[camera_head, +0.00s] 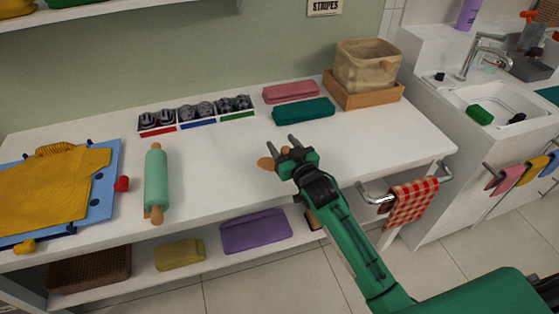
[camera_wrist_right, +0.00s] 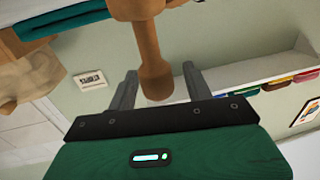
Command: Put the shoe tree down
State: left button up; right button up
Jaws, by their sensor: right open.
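The shoe tree (camera_head: 265,163) is a light brown wooden piece on the white table top, mostly hidden behind my right gripper (camera_head: 287,146) in the head view. In the right wrist view the shoe tree (camera_wrist_right: 150,45) shows a wide part, a narrow neck and a knob end. The knob sits between the two spread fingers of my right gripper (camera_wrist_right: 158,88), with a gap on each side. My right gripper is open. My left gripper is not in view.
A green rolling pin (camera_head: 156,180) and a folded yellow shirt (camera_head: 60,190) on a blue board lie to the left. Behind are a sorter (camera_head: 195,112) of dark rolled items, a pink case (camera_head: 290,91), a teal case (camera_head: 303,110) and a fabric bin (camera_head: 367,65). The table's middle is clear.

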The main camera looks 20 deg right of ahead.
jog(key=shift+w, duration=0.4)
jog(key=shift+c, duration=0.2)
grip_shut()
jog(key=shift+r, duration=0.1)
